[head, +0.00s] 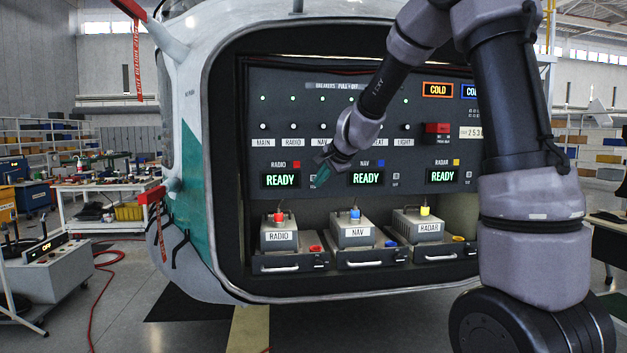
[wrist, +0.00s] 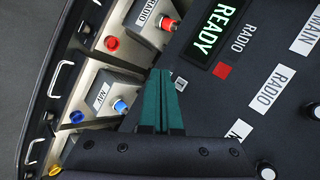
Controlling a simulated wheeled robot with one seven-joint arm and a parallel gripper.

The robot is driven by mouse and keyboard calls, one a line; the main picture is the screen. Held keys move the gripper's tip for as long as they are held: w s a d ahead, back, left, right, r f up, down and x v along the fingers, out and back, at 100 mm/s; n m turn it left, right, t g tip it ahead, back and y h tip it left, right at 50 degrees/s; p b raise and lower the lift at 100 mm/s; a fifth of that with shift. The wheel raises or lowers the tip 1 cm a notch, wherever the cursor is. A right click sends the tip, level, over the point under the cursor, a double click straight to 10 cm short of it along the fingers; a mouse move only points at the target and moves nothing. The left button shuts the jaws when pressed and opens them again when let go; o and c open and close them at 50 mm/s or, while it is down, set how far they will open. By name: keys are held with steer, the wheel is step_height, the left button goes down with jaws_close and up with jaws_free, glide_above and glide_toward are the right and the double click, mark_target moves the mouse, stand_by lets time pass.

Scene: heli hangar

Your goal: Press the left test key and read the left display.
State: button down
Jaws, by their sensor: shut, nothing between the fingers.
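The left display (head: 281,180), labelled RADIO with a red square above it, reads READY in green. It also shows READY, turned sideways, in the wrist view (wrist: 217,33). The left test key (wrist: 181,84) is a small pale square beside that display; in the head view my fingers partly cover it. My gripper (head: 319,178) is shut and empty, its green fingers pointing at the panel near the key. In the wrist view the fingertips (wrist: 161,71) lie just beside the key. I cannot tell whether they touch the panel.
The NAV display (head: 366,178) and RADAR display (head: 442,176) also read READY. Below, RADIO (head: 279,237), NAV (head: 353,232) and RADAR (head: 418,227) boxes with coloured plugs stand on handled trays. Breaker knobs line the panel above. A COLD sign (head: 437,90) is lit orange.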

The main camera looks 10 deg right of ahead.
steer(key=shift+w, duration=1.95)
stand_by(0.6)
steer(key=shift+w, duration=0.4)
steer(key=shift+w, duration=0.35)
stand_by(0.5)
steer(key=shift+s, duration=0.75)
steer(key=shift+s, duration=0.15)
steer(key=s, duration=0.4)
steer(key=shift+s, duration=0.4)
